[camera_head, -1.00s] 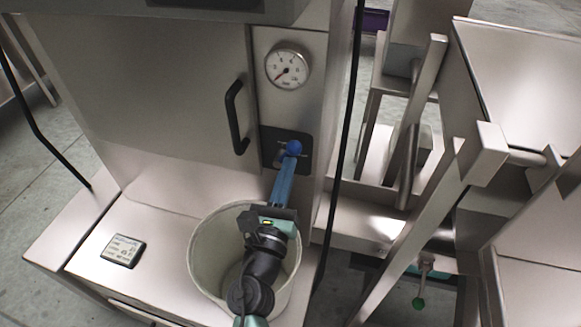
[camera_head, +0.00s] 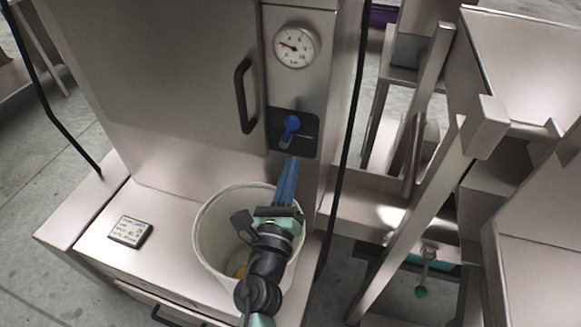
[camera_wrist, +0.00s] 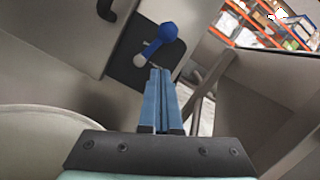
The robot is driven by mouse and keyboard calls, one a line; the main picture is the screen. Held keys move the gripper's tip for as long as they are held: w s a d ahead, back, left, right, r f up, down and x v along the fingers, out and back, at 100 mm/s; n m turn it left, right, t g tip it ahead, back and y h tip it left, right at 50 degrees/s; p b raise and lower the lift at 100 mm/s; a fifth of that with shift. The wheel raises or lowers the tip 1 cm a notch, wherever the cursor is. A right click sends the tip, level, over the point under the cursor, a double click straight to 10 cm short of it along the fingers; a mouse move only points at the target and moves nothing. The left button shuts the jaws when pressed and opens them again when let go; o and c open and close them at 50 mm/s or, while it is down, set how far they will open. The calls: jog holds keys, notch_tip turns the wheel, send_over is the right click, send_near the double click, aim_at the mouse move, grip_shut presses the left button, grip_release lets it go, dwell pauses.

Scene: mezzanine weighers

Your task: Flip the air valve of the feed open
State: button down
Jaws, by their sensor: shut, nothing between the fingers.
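The air valve's blue handle (camera_head: 291,125) sits on a dark plate (camera_head: 307,146) on the cabinet's narrow front panel, below the round gauge (camera_head: 296,46). The handle slants, its blue knob up and to the right of its pale pivot. It also shows in the wrist view (camera_wrist: 163,40). My gripper (camera_head: 290,162) has its blue fingers shut together and empty, just below the valve. In the wrist view the fingertips (camera_wrist: 162,72) point at the lower part of the plate, and a small gap to the handle seems to show. The gauge needle points to the left, off its lowest marks.
A pale bucket (camera_head: 209,222) stands below my arm on the ledge. A small display box (camera_head: 130,231) lies to its left. A black door handle (camera_head: 244,96) is left of the valve. A black cable (camera_head: 343,150) and metal frames (camera_head: 415,215) are on the right.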

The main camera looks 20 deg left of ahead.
jog(key=v, duration=0.9)
jog(key=shift+a+b, duration=0.25)
jog(key=shift+b, duration=0.15)
